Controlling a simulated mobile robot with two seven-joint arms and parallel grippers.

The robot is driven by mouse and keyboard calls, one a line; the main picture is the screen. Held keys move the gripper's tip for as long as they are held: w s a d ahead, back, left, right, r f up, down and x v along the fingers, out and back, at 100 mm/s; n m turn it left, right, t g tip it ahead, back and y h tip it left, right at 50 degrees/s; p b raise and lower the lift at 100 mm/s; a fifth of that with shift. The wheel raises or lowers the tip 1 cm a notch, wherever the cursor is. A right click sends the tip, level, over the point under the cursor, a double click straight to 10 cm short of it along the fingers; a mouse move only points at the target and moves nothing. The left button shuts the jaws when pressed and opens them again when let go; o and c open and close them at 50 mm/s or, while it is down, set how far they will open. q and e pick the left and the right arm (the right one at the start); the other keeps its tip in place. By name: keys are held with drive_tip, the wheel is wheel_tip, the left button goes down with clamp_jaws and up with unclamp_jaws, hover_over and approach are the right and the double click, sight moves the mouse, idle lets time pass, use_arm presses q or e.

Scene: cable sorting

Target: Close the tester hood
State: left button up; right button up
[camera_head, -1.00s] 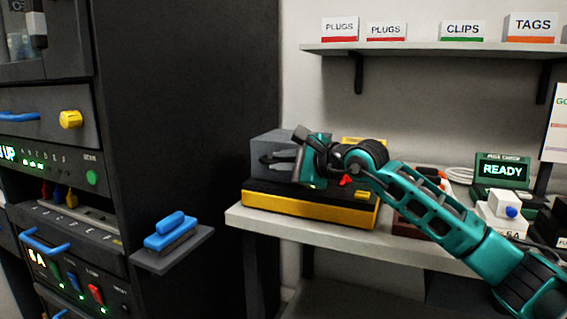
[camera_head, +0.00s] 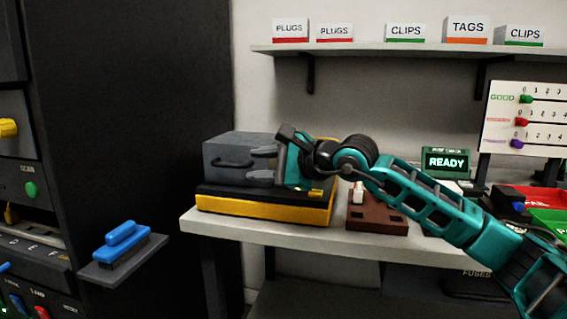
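The tester is a low box with a black top and yellow front (camera_head: 262,207), on the left end of the table. Its grey hood (camera_head: 225,150) has a dark bar handle (camera_head: 232,164) on the front and sits over the rear left of the base. I cannot tell whether the hood is fully down, as my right arm hides its right side. My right gripper (camera_head: 258,164) points left in front of the hood, by the handle's right end. Its two grey fingers are apart, with nothing seen between them. My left gripper is not in view.
A brown block with sockets (camera_head: 376,218) stands right of the tester, and a READY display (camera_head: 446,162) behind my arm. Red and green trays (camera_head: 545,197) are at the right. A dark cabinet with a shelf holding a blue brush (camera_head: 122,238) is at the left.

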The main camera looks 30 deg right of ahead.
drive_tip(key=shift+b+v, duration=0.5)
drive_tip(key=shift+v, duration=2.45)
drive_tip(key=shift+a, duration=0.1)
